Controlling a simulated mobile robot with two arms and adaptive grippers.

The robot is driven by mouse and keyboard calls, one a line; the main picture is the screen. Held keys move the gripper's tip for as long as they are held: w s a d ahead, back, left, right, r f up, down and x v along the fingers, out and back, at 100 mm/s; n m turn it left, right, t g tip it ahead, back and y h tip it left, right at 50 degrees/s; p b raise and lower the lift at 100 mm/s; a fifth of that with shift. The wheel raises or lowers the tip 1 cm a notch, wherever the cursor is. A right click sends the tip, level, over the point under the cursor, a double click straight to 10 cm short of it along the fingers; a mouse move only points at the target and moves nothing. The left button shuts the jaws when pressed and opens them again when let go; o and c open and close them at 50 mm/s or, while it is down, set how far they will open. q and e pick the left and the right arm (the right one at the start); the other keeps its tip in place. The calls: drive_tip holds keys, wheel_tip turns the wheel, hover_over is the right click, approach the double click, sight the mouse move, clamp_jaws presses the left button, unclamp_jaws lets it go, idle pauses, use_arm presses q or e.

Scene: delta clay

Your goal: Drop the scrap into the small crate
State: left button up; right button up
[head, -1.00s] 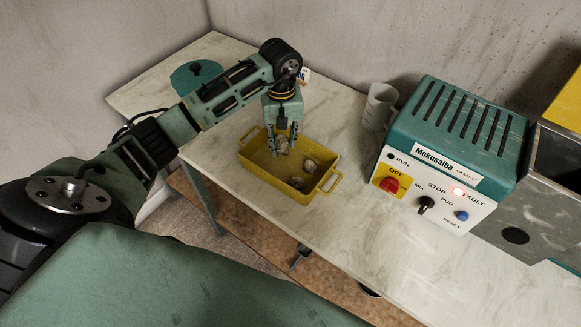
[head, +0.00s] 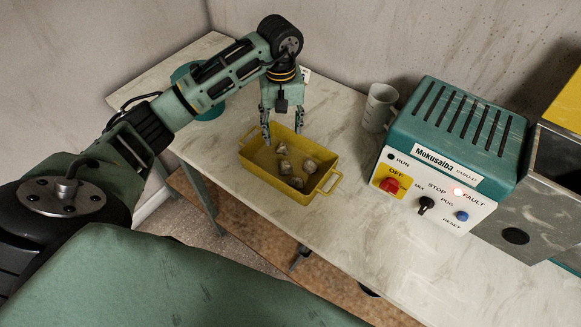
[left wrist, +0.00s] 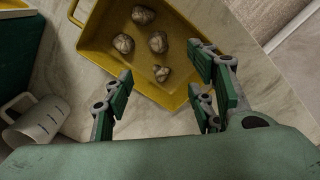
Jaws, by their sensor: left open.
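The small crate is a yellow tray-like box (head: 265,178) with handles, standing on the pale bench in the head view. It also shows in the left wrist view (left wrist: 97,48). Several grey-brown lumps of scrap (head: 283,166) lie apart on its floor; in the left wrist view, one lump (left wrist: 161,73) is nearest my fingers. My left gripper (head: 283,133) is open and empty above the back part of the crate, its fingers spread in the left wrist view (left wrist: 165,100). My right gripper is not in view.
A teal machine (head: 455,135) with a red knob and lit fault lamp stands right of the crate. A grey jug (head: 379,107) stands between them, farther back. A teal round item (head: 196,80) lies behind my left arm. Bench (head: 340,245) in front is clear.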

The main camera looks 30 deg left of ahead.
use_arm(q)
wheel_tip(320, 180, up, 7)
idle(0.3)
